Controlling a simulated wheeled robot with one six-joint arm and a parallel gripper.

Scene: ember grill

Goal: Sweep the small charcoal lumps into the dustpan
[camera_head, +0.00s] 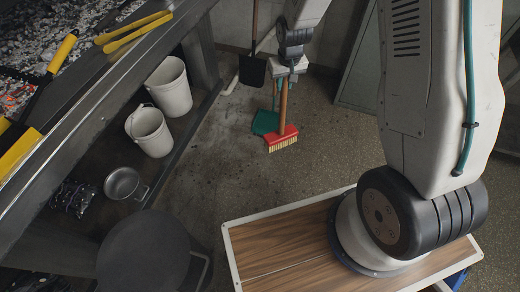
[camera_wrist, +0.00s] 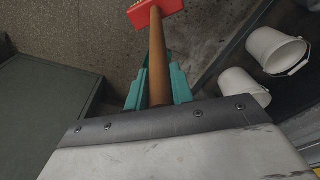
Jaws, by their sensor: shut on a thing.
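My gripper (camera_head: 285,78) is shut on the wooden handle of a brush (camera_head: 283,138), which hangs nearly upright with its red head and pale bristles down. In the wrist view, the handle (camera_wrist: 157,55) runs between my teal fingers (camera_wrist: 158,88) to the red head at the top edge. A green dustpan (camera_head: 264,122) shows just left of and behind the brush in the head view, partly hidden by it. Whether the bristles touch the floor is unclear. Small dark specks (camera_head: 180,140) dot the floor left of the brush; I cannot tell lumps from stains.
Two pale buckets (camera_head: 170,87) (camera_head: 149,130) and a metal pot (camera_head: 123,184) stand on the shelf under the grill counter at left. A black shovel (camera_head: 252,70) stands by the back wall. A dark round top (camera_head: 145,255) is at front left. The middle floor is open.

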